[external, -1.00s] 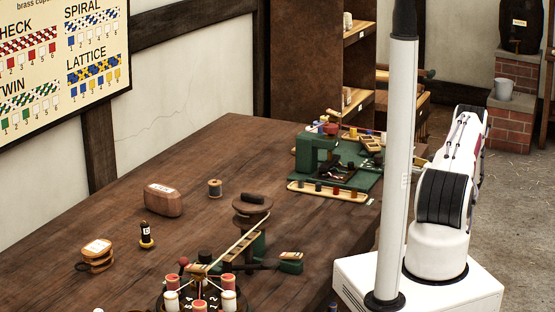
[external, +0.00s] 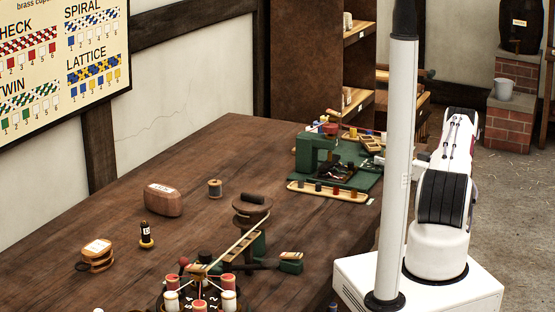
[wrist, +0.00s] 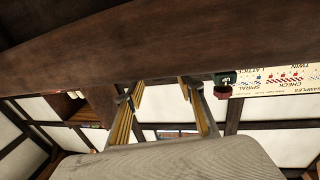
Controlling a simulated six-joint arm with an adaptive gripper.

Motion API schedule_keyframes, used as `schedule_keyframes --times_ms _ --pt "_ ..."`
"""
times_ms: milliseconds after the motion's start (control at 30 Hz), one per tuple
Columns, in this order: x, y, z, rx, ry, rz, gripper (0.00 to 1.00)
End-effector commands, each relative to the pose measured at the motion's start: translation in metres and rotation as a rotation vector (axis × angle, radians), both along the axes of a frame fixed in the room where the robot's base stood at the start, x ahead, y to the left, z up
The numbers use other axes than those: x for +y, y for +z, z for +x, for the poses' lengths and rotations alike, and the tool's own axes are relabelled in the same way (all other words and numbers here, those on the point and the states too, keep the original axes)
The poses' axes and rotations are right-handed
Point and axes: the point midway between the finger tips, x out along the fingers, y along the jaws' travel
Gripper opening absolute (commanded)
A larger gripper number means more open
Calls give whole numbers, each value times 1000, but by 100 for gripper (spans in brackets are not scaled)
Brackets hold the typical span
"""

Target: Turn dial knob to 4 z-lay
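I cannot pick out the dial knob or a 4 z-lay mark with certainty. A green machine (external: 306,152) stands on a green base at the far right of the table, its small parts too fine to read. In the wrist view, a small green piece with a dark red part (wrist: 224,84) lies just right of my fingers; I cannot tell what it is. My gripper (wrist: 157,88) has its two fingers apart with nothing visible between them. In the external view the white post and arm mostly hide it, near the machine's right side.
The wooden table (external: 120,215) holds a brown drum (external: 252,206), a ring of bobbins (external: 200,290), a brown block (external: 163,200) and a peg strip (external: 330,191). A white post (external: 398,170) blocks part of the view. A dark wooden surface (wrist: 150,45) spans the upper wrist view.

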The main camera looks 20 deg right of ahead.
Motion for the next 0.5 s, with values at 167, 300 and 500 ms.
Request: schedule_keyframes --times_ms 167,300,500 --pt "12 0 16 -1 1 -1 38" --pt "16 0 24 0 0 0 38" --pt "18 0 27 0 0 0 38"
